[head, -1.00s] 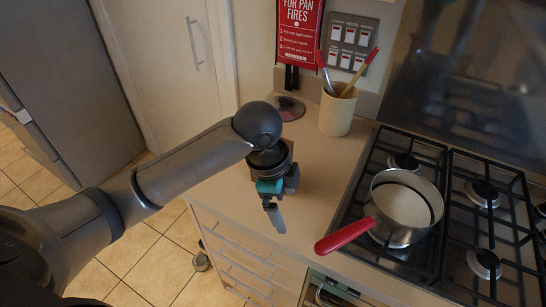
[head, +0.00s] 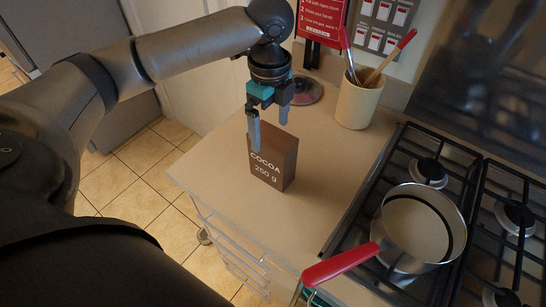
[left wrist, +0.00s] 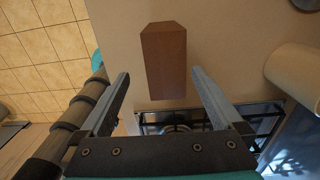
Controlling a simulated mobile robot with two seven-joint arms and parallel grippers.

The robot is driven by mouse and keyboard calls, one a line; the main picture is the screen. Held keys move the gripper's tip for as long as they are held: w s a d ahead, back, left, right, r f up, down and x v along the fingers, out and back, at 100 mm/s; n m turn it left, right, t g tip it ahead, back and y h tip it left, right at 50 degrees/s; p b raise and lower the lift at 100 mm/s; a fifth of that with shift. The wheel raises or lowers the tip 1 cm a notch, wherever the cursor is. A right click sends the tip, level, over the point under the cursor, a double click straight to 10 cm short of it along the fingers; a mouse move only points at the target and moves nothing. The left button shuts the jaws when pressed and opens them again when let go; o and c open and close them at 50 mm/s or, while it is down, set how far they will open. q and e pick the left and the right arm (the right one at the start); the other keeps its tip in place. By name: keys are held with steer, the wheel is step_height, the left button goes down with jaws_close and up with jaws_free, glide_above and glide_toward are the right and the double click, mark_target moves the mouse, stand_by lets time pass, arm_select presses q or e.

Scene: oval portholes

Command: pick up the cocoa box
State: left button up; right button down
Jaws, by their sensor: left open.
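The cocoa box (head: 272,160) is a brown upright carton marked "COCOA 250 g" on the counter, left of the stove. My left gripper (head: 268,128) is open just above the box in the head view, its fingers pointing down and hiding part of its top edge. In the left wrist view the box (left wrist: 165,60) shows between and beyond the two open fingers (left wrist: 160,82), with a gap to each finger. I cannot tell from the head view whether a finger touches it. My right gripper is not in view.
A cream utensil pot (head: 358,101) stands behind and right of the box. A saucepan (head: 420,228) with a red handle sits on the gas hob (head: 345,240). A round lid-like item (head: 306,91) lies behind the box. The counter (head: 320,180) around the box is mostly clear.

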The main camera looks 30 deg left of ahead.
mark_target(272, 158)
arm_select(q)
steer(key=f, duration=0.5)
steer(key=f+b, duration=0.1)
steer(key=f, duration=0.2)
steer(key=shift+w+f, duration=0.25)
steer(key=shift+w, duration=0.15)
steer(key=shift+c, duration=0.4)
jaws_close()
